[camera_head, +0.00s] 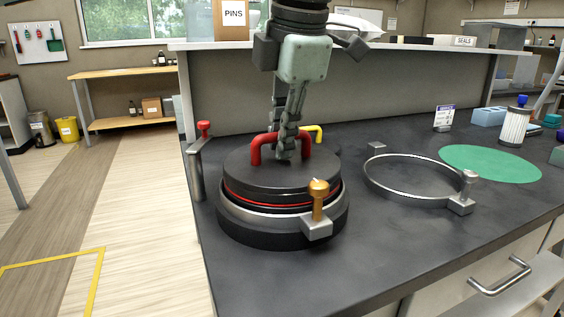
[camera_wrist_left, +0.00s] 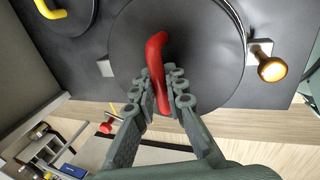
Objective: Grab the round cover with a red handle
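The round black cover (camera_head: 240,174) with a red handle (camera_head: 256,152) and a thin red line around its side sits level in a metal clamp ring (camera_head: 255,212). My left gripper (camera_head: 286,148) comes down from above onto the handle. In the left wrist view the two fingers (camera_wrist_left: 164,88) lie close on both sides of the red handle (camera_wrist_left: 155,48), and they look shut on its bar. The cover (camera_wrist_left: 212,40) lies beneath them. My right gripper is not in view.
An orange knob (camera_head: 318,188) stands on the ring's front clamp. A yellow handle (camera_head: 315,129) shows behind the cover. An empty metal ring (camera_head: 375,188) and a green round mat (camera_head: 490,164) lie to the right. A red-topped post (camera_head: 204,129) stands left. The front counter is clear.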

